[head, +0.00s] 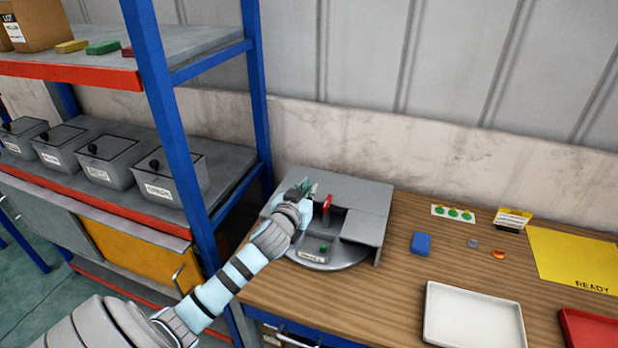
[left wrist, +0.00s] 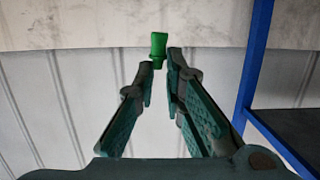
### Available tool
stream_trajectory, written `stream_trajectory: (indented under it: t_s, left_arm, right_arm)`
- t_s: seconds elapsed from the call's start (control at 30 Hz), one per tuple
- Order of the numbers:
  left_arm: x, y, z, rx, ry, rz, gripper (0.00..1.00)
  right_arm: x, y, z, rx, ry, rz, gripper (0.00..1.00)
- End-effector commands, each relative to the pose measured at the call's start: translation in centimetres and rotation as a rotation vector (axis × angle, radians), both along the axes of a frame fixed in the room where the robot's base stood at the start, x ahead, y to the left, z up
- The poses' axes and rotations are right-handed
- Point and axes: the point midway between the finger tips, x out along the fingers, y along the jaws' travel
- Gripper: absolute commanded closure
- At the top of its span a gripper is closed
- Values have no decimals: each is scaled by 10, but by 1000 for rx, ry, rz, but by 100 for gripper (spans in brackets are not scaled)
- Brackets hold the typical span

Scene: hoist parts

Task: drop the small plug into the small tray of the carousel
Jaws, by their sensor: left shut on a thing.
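My left gripper (head: 309,189) is over the back left part of the grey carousel (head: 360,195). In the left wrist view its fingers (left wrist: 161,66) are shut on a small green plug (left wrist: 158,45), which sticks out past the fingertips. I cannot make out the plug in the head view. A labelled small tray (head: 311,257) shows at the open front of the carousel, with a small green piece (head: 323,247) at it. A red upright part (head: 327,205) stands on the carousel just right of my gripper. My right gripper is not in view.
A blue-posted shelf (head: 165,100) with several lidded grey bins stands left of the wooden bench (head: 400,285). A blue block (head: 421,243), grey and orange small pieces, a white tray (head: 472,318), a red tray (head: 590,328) and a yellow READY mat (head: 575,258) lie to the right.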

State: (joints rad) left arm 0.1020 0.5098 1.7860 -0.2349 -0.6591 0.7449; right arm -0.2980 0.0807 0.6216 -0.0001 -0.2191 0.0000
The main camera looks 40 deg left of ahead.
Motion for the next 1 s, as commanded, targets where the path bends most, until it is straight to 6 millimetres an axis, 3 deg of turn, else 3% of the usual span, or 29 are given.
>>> stream_trajectory:
  t_s: [0.1,0.3,0.6,0.63,0.73,1.0]
  left_arm:
    - [0,-1,-26,-2,2,-2,100]
    - [0,-1,-54,0,2,-3,100]
    - [0,-2,-53,0,1,-4,100]
    - [0,-2,-52,0,1,-4,85]
    - [0,-2,-52,0,1,-4,69]
    - [0,-2,-52,0,2,-4,66]
  right_arm:
    - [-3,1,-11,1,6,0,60]
    - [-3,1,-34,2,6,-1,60]
    - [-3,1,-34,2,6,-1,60]
    - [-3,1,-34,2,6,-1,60]
    - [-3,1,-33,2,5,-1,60]
    - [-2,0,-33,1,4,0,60]
